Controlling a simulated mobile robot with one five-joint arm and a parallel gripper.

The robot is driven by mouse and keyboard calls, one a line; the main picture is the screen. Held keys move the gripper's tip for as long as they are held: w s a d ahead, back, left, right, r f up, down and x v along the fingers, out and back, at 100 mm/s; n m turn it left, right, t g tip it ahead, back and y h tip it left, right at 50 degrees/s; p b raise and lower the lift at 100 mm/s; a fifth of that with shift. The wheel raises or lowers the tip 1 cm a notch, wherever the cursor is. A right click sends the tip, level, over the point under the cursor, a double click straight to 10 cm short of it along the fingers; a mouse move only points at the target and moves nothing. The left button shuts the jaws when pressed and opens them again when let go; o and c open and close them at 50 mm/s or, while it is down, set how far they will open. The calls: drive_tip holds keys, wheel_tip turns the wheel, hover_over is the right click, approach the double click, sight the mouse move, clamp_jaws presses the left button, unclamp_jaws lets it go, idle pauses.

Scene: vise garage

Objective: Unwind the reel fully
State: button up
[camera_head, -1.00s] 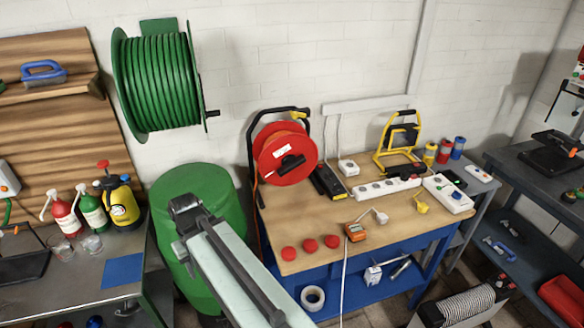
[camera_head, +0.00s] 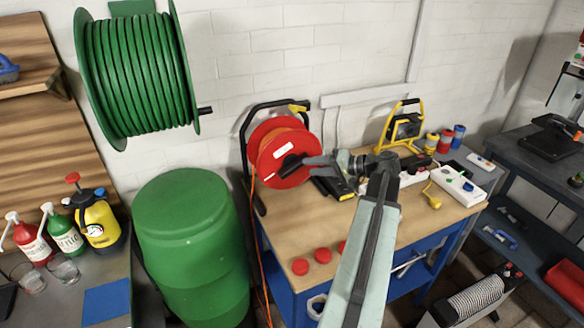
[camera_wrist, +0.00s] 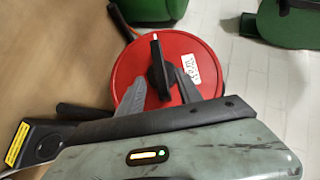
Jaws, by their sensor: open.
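The red cable reel (camera_head: 270,168) stands on a black frame at the left end of the wooden workbench. It has a white label and a black crank handle (camera_head: 290,166) on its face. An orange cable (camera_head: 256,228) hangs from it down past the bench's left edge. My gripper (camera_head: 308,164) is open at the reel's face. In the wrist view, the fingers (camera_wrist: 157,85) lie on either side of the black handle (camera_wrist: 158,65); I cannot tell whether they touch it. The red disc (camera_wrist: 180,60) fills the space behind. How much cable remains wound is hidden.
A green hose reel (camera_head: 135,75) hangs on the wall at upper left. A green barrel (camera_head: 190,245) stands left of the workbench (camera_head: 270,232). Red caps (camera_head: 323,256), a yellow work lamp (camera_head: 402,125) and a white power strip (camera_head: 455,186) are on the bench.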

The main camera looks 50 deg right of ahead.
sight(299, 167)
drive_tip(key=b+x, duration=0.2)
drive_tip(key=x, duration=0.5)
drive_tip(key=shift+w+a+f, duration=0.1)
drive_tip(key=shift+w+a, duration=0.1)
drive_tip(key=shift+w, duration=0.15)
drive_tip(key=shift+c, duration=0.3)
clamp_jaws()
drive_tip(key=shift+d, duration=0.15)
idle(0.6)
